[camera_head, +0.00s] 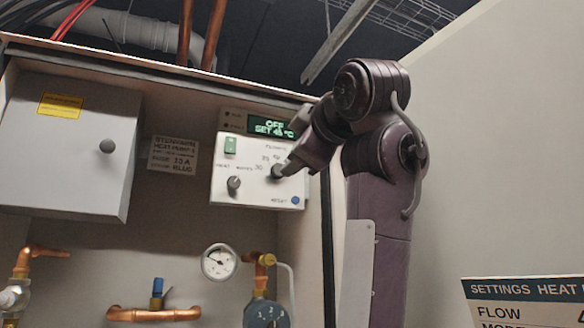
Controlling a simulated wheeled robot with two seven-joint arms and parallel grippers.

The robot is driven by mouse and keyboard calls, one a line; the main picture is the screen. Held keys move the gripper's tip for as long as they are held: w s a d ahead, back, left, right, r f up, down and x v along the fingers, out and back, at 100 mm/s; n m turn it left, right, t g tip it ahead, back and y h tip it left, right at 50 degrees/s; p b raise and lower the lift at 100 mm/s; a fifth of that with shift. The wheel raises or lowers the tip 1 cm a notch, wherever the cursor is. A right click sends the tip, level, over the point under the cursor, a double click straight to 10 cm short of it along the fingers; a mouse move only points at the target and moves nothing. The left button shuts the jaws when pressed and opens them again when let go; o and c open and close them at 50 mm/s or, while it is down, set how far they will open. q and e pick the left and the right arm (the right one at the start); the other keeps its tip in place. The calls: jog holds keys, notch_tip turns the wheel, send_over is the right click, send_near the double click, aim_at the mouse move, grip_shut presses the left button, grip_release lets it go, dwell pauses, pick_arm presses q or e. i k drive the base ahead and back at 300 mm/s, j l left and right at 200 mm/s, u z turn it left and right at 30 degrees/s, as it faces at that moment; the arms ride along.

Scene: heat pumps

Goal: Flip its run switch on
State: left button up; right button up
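The control panel (258,197) is a white box on the back wall of the cabinet. Its green-lit display (271,127) reads OFF with a SET value in °C that I cannot read clearly. A green rocker switch (230,145), probably the run switch, is at the panel's upper left; its position is too small to tell. A black dial (278,171) is right of centre. My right gripper (287,169) is at this dial, its tip touching or just in front of it. Whether its fingers are open or shut is unclear. My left gripper is out of view.
A second knob (234,184) and a blue reset button (295,201) are on the panel. A grey box (68,150) with a round knob hangs at left, beside a label plate (172,155). Below are a gauge (219,262) and copper pipes (152,314). A settings card (530,300) is at lower right.

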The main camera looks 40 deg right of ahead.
aim_at(230, 148)
jog(key=k+j, duration=0.2)
jog(key=k, duration=0.3)
jog(key=k+j, duration=0.15)
jog(key=k, duration=0.3)
jog(key=k+j, duration=0.2)
jog(key=k, duration=0.3)
